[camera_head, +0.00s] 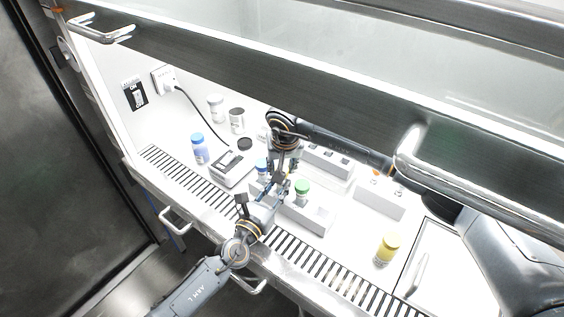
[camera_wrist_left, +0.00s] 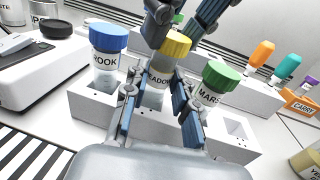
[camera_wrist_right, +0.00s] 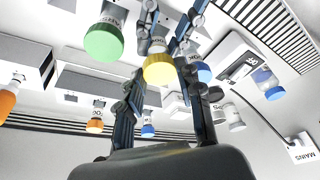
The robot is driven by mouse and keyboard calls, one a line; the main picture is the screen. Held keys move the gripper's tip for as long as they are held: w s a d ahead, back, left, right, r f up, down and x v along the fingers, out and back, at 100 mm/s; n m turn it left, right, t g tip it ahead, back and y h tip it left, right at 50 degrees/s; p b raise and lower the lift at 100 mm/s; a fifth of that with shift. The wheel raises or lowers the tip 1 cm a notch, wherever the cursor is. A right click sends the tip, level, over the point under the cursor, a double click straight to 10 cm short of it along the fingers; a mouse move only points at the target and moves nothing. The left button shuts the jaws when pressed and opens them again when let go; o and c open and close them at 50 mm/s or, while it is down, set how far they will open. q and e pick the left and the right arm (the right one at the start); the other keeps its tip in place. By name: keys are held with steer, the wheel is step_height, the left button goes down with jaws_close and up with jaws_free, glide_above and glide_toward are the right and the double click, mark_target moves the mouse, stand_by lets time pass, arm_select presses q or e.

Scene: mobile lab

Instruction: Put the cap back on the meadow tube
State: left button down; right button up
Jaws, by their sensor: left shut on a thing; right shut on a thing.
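The meadow tube (camera_wrist_left: 156,82) stands upright in the white rack (camera_wrist_left: 100,108), between the blue-capped brook tube (camera_wrist_left: 106,58) and the green-capped marsh tube (camera_wrist_left: 218,82). My left gripper (camera_wrist_left: 158,98) is shut on its body. The yellow cap (camera_wrist_left: 176,43) is at the tube's mouth. I cannot tell whether it is seated or just resting there. My right gripper (camera_wrist_right: 170,45) is shut on the cap from above, and the cap also shows in the right wrist view (camera_wrist_right: 160,69). In the head view the two grippers meet over the rack and hide most of the meadow tube.
A grey-white device (camera_head: 232,168) stands left of the rack. A blue bottle (camera_head: 199,150) is farther left. A yellow-lidded bottle (camera_head: 388,247) stands at the right front. More racks (camera_head: 380,203) stand behind and right. The slotted front edge (camera_head: 310,264) looks clear.

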steer(key=shift+f, duration=0.6)
stand_by(0.6)
steer(key=m, duration=0.2)
steer(key=m+h, duration=0.1)
steer(key=m, duration=0.2)
steer(key=shift+a+m+h, duration=0.2)
steer(key=shift+m+h, duration=0.1)
steer(key=m, duration=0.2)
steer(key=m+g+h, duration=0.1)
steer(key=m, duration=0.1)
steer(key=shift+w+a+m, duration=0.1)
steer(key=shift+a+m, duration=0.1)
steer(key=shift+m, duration=0.2)
steer(key=m+g+h, duration=0.1)
steer(key=m, duration=0.4)
steer(key=shift+w, duration=0.15)
steer(key=m, duration=0.2)
steer(key=m+g, duration=0.1)
steer(key=m, duration=0.2)
steer(key=shift+w+g, duration=0.1)
steer(key=shift+g, duration=0.2)
steer(key=o, duration=0.7)
